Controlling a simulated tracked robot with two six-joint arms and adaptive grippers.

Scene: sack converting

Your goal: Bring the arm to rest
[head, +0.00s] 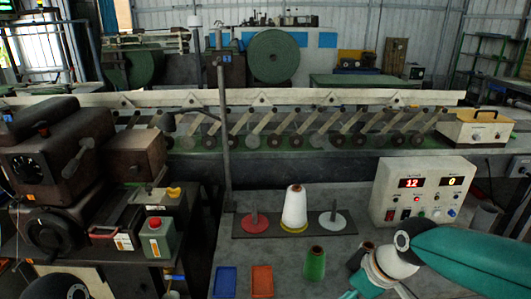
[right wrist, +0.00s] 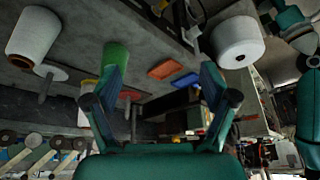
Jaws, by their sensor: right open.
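My right arm (head: 460,258) reaches in from the lower right of the head view. Its gripper (right wrist: 164,82) shows in the right wrist view with its two fingers spread apart and nothing between them. In the head view the end of this arm is at the bottom edge, right of the green cone (head: 315,264), and its fingertips are not clearly visible. The green cone also shows in the right wrist view (right wrist: 117,56), partly behind a finger. My left gripper cannot be made out in the head view.
A white cone (head: 294,208) stands on the dark spindle plate between a red disc (head: 255,223) and a pale disc (head: 332,222). Blue (head: 225,281) and orange (head: 262,281) trays lie in front. A control box (head: 421,190) stands behind my right arm. A machine (head: 60,160) fills the left.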

